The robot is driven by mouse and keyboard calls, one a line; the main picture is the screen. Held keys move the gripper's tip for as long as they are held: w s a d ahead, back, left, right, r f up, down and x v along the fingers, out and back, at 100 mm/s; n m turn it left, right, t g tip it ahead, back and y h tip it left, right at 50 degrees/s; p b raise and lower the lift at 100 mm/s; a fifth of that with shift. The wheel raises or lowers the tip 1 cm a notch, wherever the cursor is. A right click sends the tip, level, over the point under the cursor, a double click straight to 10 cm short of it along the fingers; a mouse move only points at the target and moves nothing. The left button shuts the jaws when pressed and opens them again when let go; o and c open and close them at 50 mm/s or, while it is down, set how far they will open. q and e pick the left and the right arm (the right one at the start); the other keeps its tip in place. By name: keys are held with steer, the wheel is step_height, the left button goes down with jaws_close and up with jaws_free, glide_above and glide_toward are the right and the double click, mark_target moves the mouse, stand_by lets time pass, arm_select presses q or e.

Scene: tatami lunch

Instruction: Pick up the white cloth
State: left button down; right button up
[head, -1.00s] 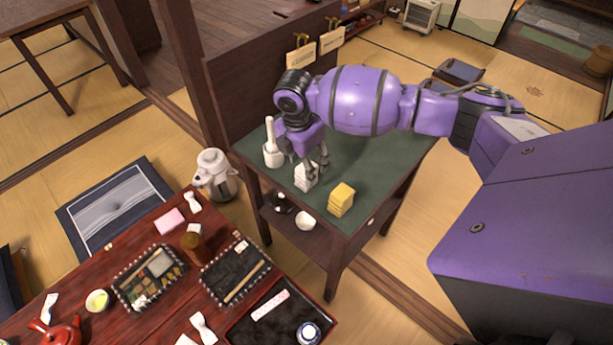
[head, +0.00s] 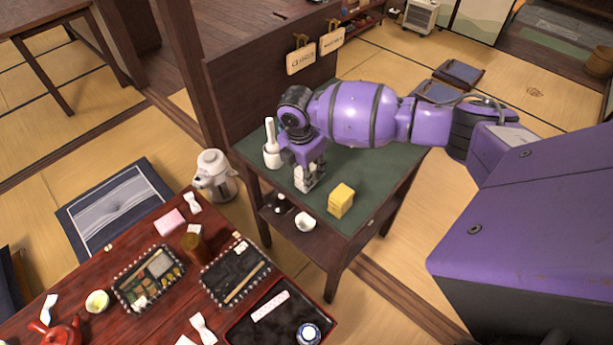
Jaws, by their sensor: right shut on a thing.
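The white cloth (head: 301,184) is a small folded stack on the green-topped side table (head: 375,168), near its front edge. My right gripper (head: 310,180) points down over the cloth and is shut on it. The fingers and gripper body hide part of the cloth, and I cannot tell whether it is clear of the table top. My left gripper is not in view.
A white bowl (head: 305,222) sits on the lower shelf. A low red table (head: 90,270) with trays is at front left.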

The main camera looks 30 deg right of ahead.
steer(key=shift+r, duration=0.1)
steer(key=shift+r, duration=0.65)
steer(key=s+a+r+p, duration=0.1)
steer(key=s+a+r, duration=0.8)
steer(key=s+r, duration=0.1)
steer(key=shift+s+r+p, duration=0.3)
steer(key=shift+r, duration=0.45)
steer(key=shift+a, duration=0.1)
